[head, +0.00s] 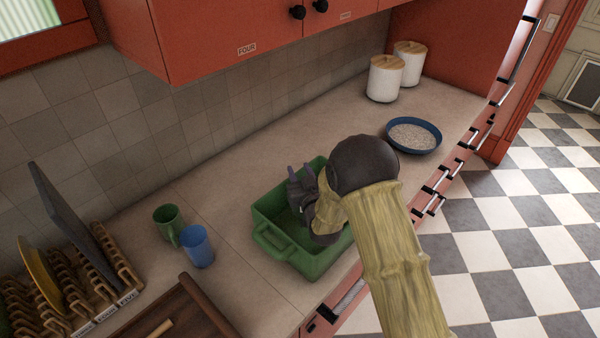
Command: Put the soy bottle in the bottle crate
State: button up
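A green crate (272,245) with side handles stands on the counter near its front edge. It is the only crate in view and looks like the bottle crate. My dark gripper (300,174) is over the crate, at its right part in the picture. Two dark prongs point up and away, with a small gap between them, but whether the fingers are open or hold something is unclear. I see no soy bottle; my gripper and arm hide the right part of the crate's inside.
A green mug (168,223) and a blue cup (197,247) stand left of the crate, near a wooden dish rack (85,285). A blue bowl (437,146) and two white canisters (384,80) are at the right. The counter (270,150) behind the crate is clear.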

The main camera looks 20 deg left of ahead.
jog(key=o, duration=0.3)
jog(key=shift+r, duration=0.1)
jog(key=shift+r+p, duration=0.6)
jog(key=shift+p, duration=0.3)
jog(key=shift+s+d+f, duration=0.15)
jog(key=shift+s, duration=0.05)
jog(key=b+v, duration=0.3)
jog(key=v, duration=0.4)
